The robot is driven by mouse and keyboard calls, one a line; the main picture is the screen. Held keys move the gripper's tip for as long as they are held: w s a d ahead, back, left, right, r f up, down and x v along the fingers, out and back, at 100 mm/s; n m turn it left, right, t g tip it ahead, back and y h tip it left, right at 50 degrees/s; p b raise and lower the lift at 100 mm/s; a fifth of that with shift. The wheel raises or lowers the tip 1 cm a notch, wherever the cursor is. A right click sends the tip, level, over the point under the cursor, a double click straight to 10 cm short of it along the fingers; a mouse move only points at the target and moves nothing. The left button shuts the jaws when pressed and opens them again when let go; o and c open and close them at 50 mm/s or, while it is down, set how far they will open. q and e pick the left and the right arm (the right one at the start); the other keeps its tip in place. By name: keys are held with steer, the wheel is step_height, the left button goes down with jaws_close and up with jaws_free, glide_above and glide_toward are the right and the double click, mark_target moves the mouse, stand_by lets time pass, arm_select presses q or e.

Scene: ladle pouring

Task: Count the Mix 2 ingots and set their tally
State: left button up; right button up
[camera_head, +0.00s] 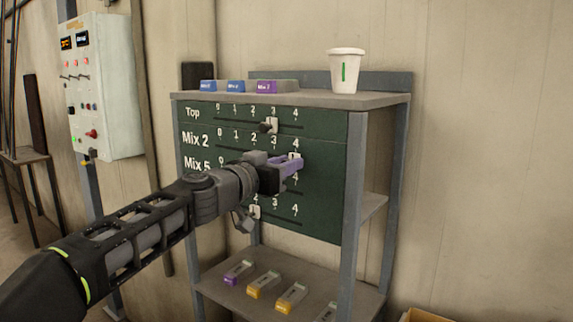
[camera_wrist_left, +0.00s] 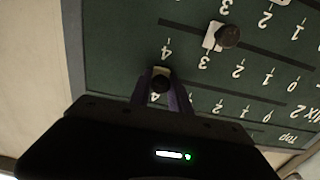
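My left gripper (camera_head: 290,166) reaches the green tally board (camera_head: 325,200). Its purple fingers close around the Mix 2 slider (camera_wrist_left: 160,82), which stands at 4. The Top slider (camera_head: 270,125) is at about 3. The Mix 5 slider (camera_wrist_left: 222,37) is near 3 in the left wrist view; the gripper hides it in the head view. A bottom slider (camera_head: 254,212) is near 2. On the shelf top lie two blue-ended blocks (camera_head: 208,86) (camera_head: 235,86) and a purple-ended block (camera_head: 267,87); their lettering is mostly too small to read. My right gripper is out of view.
A white cup (camera_head: 345,70) with a green stripe stands at the shelf top's right. Several ingots lie on the lower shelf (camera_head: 215,292): purple-ended (camera_head: 240,271), yellow-ended (camera_head: 264,284) (camera_head: 291,297) and one cut off (camera_head: 328,313). A control box (camera_head: 105,90) hangs at left.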

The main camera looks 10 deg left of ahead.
arm_select(q)
jaws_close()
stand_by(0.9)
